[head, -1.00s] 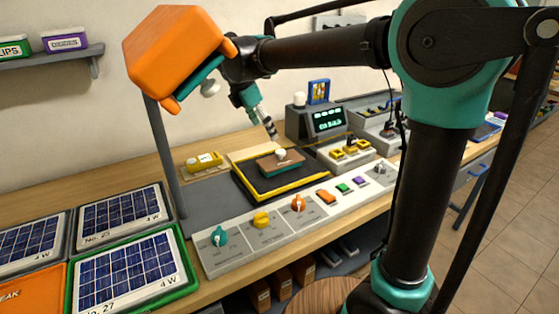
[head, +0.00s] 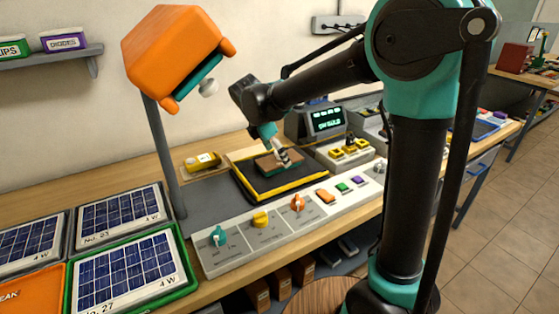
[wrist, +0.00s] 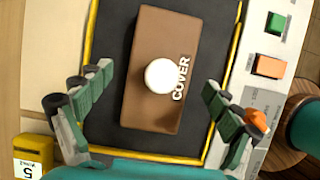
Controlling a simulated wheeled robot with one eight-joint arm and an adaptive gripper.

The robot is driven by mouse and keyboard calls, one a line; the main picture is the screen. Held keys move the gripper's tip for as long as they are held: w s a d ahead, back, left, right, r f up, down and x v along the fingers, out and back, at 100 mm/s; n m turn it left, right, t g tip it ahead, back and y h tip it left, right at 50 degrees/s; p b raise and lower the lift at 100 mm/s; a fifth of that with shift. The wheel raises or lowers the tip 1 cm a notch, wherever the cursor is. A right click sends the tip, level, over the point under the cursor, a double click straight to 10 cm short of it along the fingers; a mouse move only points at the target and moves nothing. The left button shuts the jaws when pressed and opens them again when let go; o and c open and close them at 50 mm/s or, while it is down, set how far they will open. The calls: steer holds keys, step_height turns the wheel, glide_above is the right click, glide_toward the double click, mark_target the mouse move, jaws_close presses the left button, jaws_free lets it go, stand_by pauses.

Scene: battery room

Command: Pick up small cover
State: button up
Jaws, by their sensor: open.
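The small cover (wrist: 163,103) is a brown rectangular block with a round white knob (wrist: 160,75) and the word COVER on it. It lies on a dark mat with a yellow border (wrist: 107,112). In the head view the cover (head: 265,163) sits on the same mat (head: 300,181), and my gripper partly hides it. My gripper (wrist: 157,105) is open, its two fingers apart on either side of the cover in the wrist view. In the head view my gripper (head: 282,158) is low over the cover. I cannot tell whether the fingers touch it.
An orange lamp-like housing (head: 172,50) stands left of my arm on a grey post. A control strip with knobs and buttons (head: 285,222) runs along the front. A green-lit display (head: 327,120) is behind right. Solar panels (head: 124,275) lie at left.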

steer(key=c, duration=1.3)
